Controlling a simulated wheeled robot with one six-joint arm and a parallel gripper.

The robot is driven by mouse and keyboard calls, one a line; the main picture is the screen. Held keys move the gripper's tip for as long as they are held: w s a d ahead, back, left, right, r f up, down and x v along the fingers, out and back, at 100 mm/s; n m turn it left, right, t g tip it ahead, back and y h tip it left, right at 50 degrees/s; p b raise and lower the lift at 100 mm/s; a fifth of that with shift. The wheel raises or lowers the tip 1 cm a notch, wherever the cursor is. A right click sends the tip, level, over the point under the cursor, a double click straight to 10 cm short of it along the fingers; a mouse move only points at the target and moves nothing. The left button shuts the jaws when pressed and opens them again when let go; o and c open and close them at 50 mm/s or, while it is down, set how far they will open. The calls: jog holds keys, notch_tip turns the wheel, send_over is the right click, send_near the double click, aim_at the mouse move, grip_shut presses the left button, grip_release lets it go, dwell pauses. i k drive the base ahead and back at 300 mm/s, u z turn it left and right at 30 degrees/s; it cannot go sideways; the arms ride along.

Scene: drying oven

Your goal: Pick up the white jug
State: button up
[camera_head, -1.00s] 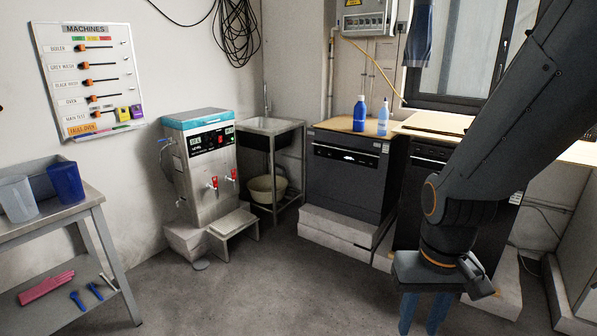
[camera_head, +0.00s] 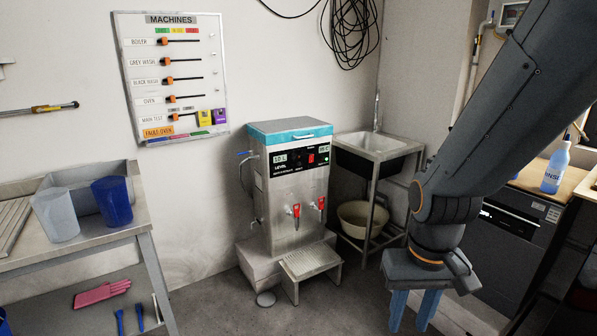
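The white jug (camera_head: 55,215), pale and translucent, stands upright on the left metal table in the head view. A blue jug (camera_head: 113,201) stands just to its right. My gripper (camera_head: 413,312) hangs at the right with its blue fingers pointing down, far from the jug. The two fingers show a gap between them with nothing visible in it; their tips are near the frame's lower edge.
The metal table (camera_head: 105,238) has a lower shelf with a pink glove (camera_head: 102,293) and blue tools. A boiler (camera_head: 293,190) with red taps and a small stand before it are between my gripper and the table. A sink (camera_head: 375,145) is behind. Floor shows in the middle.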

aim_at(53, 207)
jog(key=u, duration=0.25)
jog(key=i, duration=0.2)
jog(key=u, duration=2.15)
jog(key=i, duration=1.4)
jog(key=z, duration=0.25)
